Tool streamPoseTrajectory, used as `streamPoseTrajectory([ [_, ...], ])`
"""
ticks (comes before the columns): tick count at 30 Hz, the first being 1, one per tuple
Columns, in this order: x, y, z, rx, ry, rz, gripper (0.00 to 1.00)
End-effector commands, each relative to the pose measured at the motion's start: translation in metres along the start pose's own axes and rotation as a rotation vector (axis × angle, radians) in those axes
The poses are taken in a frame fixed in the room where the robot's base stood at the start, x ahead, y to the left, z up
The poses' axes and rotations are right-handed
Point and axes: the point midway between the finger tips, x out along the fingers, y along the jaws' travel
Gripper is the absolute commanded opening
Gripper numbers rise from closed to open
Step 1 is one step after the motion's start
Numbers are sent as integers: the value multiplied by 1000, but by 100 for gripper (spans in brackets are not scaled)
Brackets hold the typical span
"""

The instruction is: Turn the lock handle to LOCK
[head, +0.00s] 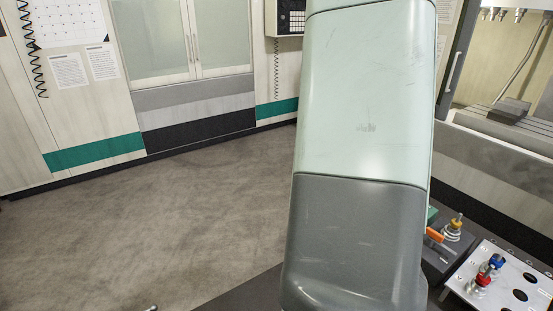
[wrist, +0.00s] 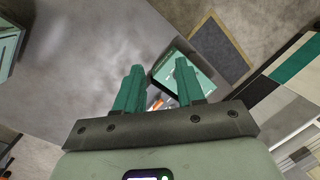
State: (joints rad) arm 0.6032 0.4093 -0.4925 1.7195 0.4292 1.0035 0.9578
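An orange piece, which may be the lock handle (head: 436,236), shows in the head view just right of my arm, beside a dark block with a green part (head: 432,215). In the wrist view a small orange bit (wrist: 155,103) shows low between the fingers, largely hidden by my gripper's body. My gripper (wrist: 158,70) has two teal fingers standing apart, with nothing held between them. A teal panel with small white lettering (wrist: 183,58) lies beyond the right finger; its words are too small to read. My gripper is hidden in the head view.
A yellow-topped post with a coil (head: 456,225) stands beside the orange piece. A pale metal plate (head: 510,285) with dark holes and red and blue fittings (head: 490,268) lies at lower right. A machine enclosure (head: 505,110) stands behind. Open floor (head: 190,215) is at left.

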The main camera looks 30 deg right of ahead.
Motion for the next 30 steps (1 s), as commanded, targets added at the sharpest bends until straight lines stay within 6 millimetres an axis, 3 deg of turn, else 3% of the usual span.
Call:
streamPoseTrajectory([
  [1, 17, -2, -43, 147, 27, 23, 38],
  [6, 60, 8, -159, 576, 107, 61, 38],
  [9, 79, 21, -207, 748, 145, 73, 38],
  [12, 92, 32, -235, 853, 169, 81, 38],
  [15, 98, 37, -248, 901, 181, 85, 38],
  [20, 114, 40, -251, 911, 181, 87, 38],
  [30, 176, 50, -258, 909, 181, 88, 38],
])
